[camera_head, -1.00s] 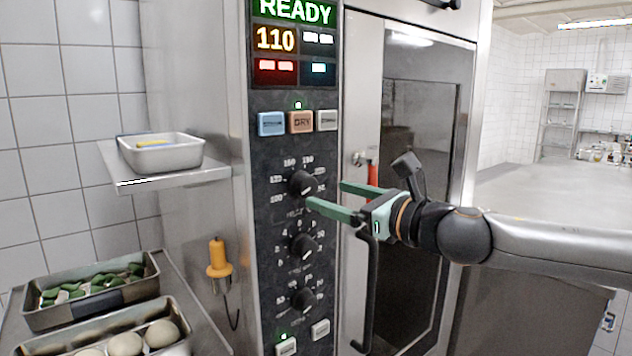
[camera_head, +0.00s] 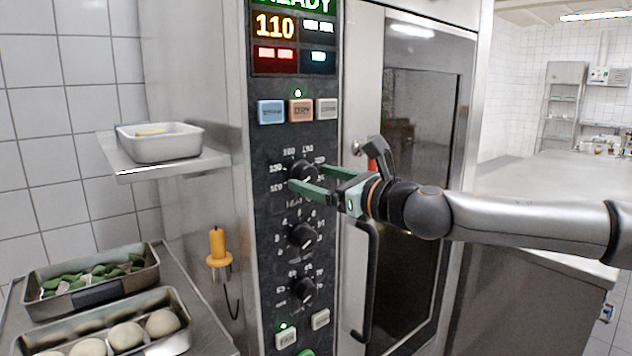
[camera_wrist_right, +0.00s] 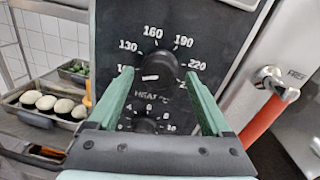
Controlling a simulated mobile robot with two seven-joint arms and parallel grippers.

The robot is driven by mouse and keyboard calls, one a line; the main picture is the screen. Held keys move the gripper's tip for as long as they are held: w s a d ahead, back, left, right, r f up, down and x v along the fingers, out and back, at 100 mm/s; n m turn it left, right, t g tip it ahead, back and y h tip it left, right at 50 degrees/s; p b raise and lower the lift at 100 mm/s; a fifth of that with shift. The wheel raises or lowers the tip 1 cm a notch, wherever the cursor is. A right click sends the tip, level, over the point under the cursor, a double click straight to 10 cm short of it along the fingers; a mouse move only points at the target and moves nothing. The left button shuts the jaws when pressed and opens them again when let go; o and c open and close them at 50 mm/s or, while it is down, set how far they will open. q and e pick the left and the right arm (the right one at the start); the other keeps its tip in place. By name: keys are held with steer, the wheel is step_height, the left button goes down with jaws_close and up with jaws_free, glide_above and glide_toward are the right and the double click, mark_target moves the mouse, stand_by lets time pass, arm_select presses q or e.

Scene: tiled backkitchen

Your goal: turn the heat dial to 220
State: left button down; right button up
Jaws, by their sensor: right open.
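The heat dial (camera_head: 302,172) is the top black knob of three on the dark oven panel. In the right wrist view the heat dial (camera_wrist_right: 158,66) sits between my fingers, with 130, 160, 190 and 220 printed around it. Its white mark points to the lower left. The display (camera_head: 275,27) reads 110. My right gripper (camera_head: 307,178) is open, its green fingers on either side of the dial; I cannot tell whether they touch it. My left gripper is not in view.
Two more knobs (camera_head: 303,237) sit below the heat dial. The oven door handle (camera_head: 370,290) is right of the panel. A shelf with a metal pan (camera_head: 160,146) and a yellow probe (camera_head: 218,246) are to the left. Trays of food stand lower left.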

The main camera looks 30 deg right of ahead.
steer(key=shift+w+a, duration=0.1)
steer(key=shift+w, duration=0.1)
jaws_close()
stand_by(0.7)
